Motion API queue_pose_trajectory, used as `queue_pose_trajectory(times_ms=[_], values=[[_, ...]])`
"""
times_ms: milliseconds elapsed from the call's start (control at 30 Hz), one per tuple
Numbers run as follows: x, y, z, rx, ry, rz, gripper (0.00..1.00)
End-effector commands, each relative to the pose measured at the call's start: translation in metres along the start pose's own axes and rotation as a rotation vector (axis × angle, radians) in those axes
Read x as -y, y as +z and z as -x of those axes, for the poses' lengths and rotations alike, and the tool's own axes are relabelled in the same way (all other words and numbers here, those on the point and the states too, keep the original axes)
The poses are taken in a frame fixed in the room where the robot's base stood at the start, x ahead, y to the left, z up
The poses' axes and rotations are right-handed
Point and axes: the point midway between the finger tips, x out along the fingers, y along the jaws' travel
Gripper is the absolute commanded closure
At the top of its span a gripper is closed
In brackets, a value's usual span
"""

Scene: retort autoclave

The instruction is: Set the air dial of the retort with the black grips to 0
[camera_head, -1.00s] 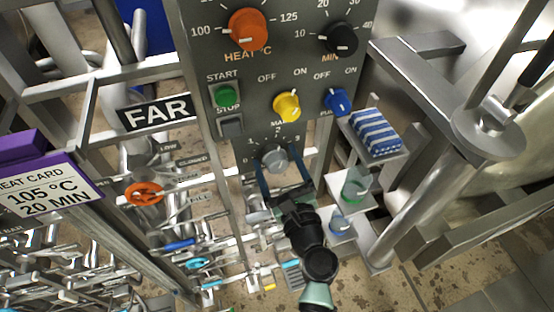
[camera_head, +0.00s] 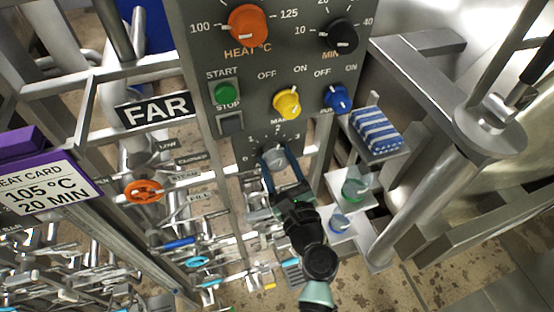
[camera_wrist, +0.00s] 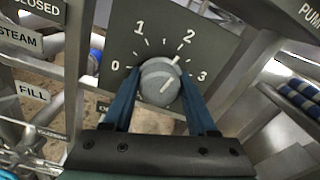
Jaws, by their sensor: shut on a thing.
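The air dial is a round grey knob (camera_wrist: 160,82) on a dark plate marked 0 to 3 in the wrist view. Its white line points up and right, near 2. It also shows low on the control panel in the head view (camera_head: 275,158), partly hidden by my fingers. My gripper (camera_head: 278,160) has its two blue fingers on the left and right sides of the knob, shut on it; the wrist view also shows this. A black grip (camera_head: 524,92) shows on a metal bar at the right; I cannot tell how it joins the retort.
Above the dial sit a yellow knob (camera_head: 287,104), a blue knob (camera_head: 337,99) and a green button (camera_head: 225,92). A FAR sign (camera_head: 155,111) and an orange valve wheel (camera_head: 143,191) are left. A striped cloth (camera_head: 376,131) and a glass (camera_head: 356,184) rest on shelves at right.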

Motion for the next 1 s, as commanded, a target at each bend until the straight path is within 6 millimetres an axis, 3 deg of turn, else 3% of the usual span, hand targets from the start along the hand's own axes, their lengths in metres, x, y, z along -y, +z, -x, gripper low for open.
queue_pose_trajectory(times_ms=[267, 1000], values=[[-0.0005, -0.0028, 0.0003, 0.002, -0.002, 0.171, 0.98], [-0.0022, -0.0043, 0.0000, 0.002, -0.002, 0.869, 0.98]])
